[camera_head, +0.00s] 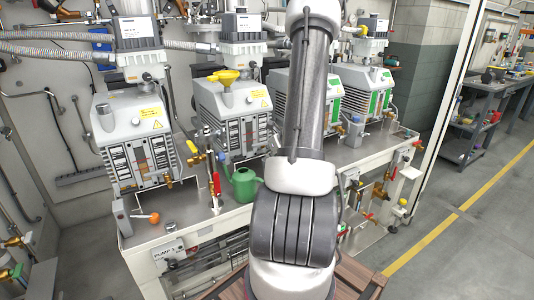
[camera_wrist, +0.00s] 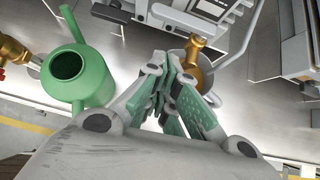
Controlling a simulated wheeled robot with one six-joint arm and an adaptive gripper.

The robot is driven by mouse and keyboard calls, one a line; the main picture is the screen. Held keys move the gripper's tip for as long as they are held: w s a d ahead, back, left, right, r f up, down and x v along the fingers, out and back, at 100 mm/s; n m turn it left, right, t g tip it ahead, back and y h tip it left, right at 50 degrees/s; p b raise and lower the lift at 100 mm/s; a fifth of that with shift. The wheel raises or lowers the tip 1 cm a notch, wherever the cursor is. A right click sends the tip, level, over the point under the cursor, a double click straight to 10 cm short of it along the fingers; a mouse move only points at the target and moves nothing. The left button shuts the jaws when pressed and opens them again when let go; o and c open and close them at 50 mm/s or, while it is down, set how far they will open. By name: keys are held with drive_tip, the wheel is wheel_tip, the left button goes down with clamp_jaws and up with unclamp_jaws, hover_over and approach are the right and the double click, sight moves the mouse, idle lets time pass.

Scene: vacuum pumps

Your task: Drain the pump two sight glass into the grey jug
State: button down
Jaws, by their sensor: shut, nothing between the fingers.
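In the wrist view my gripper (camera_wrist: 176,66) is shut and empty, its green-padded fingers together. A brass fitting (camera_wrist: 198,48) is just beyond and right of the fingertips. Behind it a grey rounded rim (camera_wrist: 208,78) partly shows; the fingers hide much of it, and I cannot tell surely that it is the grey jug. A green jug (camera_wrist: 90,82) stands left of my fingers, and it also shows in the head view (camera_head: 243,184). The second pump from the left (camera_head: 228,105) has a yellow funnel on top and a windowed front (camera_head: 240,136). My arm hides my gripper in the head view.
Several pumps stand in a row on a metal bench (camera_head: 170,212), with red- and yellow-handled valves (camera_head: 215,186) along its front. An orange knob (camera_head: 154,218) is at the left. Open floor (camera_head: 470,250) lies right, beyond a pale post.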

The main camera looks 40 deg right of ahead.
drive_tip(key=v, duration=1)
drive_tip(key=shift+w, duration=0.1)
drive_tip(key=s+a+r+n+g+y, duration=0.25)
drive_tip(key=s+a+n, duration=0.35)
drive_tip(key=n, duration=0.4)
drive_tip(key=s+a+r+n+g+y, duration=0.1)
drive_tip(key=s+a+n+g+y, duration=0.15)
drive_tip(key=a+n, duration=0.65)
drive_tip(key=s+a+r+n+h, duration=0.1)
drive_tip(key=s+a+r+n, duration=0.1)
drive_tip(key=a+r+n, duration=0.3)
drive_tip(key=s+a+r+n+h, duration=0.2)
drive_tip(key=a+r+n, duration=0.4)
drive_tip(key=n, duration=0.8)
wheel_tip(320, 180, up, 2)
drive_tip(key=shift+s+a+r+t, duration=0.1)
drive_tip(key=shift+s+a+t, duration=0.2)
drive_tip(key=shift+s, duration=0.4)
